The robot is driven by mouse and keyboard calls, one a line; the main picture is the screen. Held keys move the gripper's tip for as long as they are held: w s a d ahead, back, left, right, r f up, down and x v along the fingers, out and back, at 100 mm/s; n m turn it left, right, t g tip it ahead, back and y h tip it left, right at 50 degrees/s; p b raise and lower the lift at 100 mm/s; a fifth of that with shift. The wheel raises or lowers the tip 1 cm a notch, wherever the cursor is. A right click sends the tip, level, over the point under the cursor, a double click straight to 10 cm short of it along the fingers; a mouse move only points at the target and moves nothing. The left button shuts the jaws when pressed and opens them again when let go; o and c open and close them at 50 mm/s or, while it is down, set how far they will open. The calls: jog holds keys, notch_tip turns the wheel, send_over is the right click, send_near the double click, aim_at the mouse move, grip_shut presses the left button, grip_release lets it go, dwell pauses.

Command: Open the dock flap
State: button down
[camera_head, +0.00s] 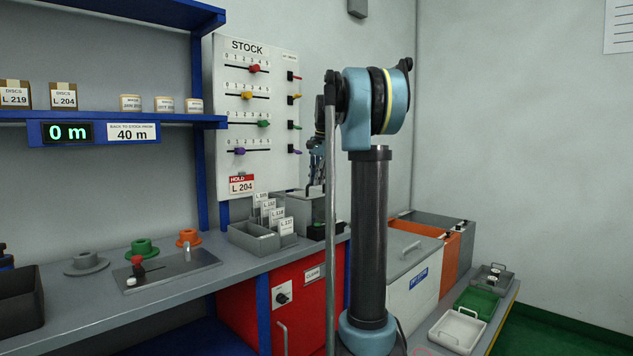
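I cannot pick out the dock flap for certain. A grey box (298,206) stands at the back right end of the bench, behind the card holder, with a small black part at its front right. My arm's column and links cover part of this area. My gripper (316,186) shows small and dark just left of my arm link, pointing down over the grey box. It is partly hidden, and I cannot tell whether its fingers are open or touching anything.
The grey bench (170,295) holds colored spools, a lever plate (172,269) and a card holder (255,239). A stock panel (258,110) and shelf (110,118) are behind. Lidded bins, including a white one (408,290), and trays (457,330) stand right of my arm.

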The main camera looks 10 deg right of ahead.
jog(key=w+a, duration=0.6)
jog(key=w, duration=0.2)
jog(key=shift+w, duration=0.15)
jog(key=c, duration=1.7)
grip_release()
jog(key=r, duration=0.4)
jog(key=s+d+r, duration=0.1)
jog(key=r, duration=0.6)
jog(key=shift+s+d+r, duration=0.25)
jog(key=shift+s+r, duration=0.1)
jog(key=shift+s, duration=0.05)
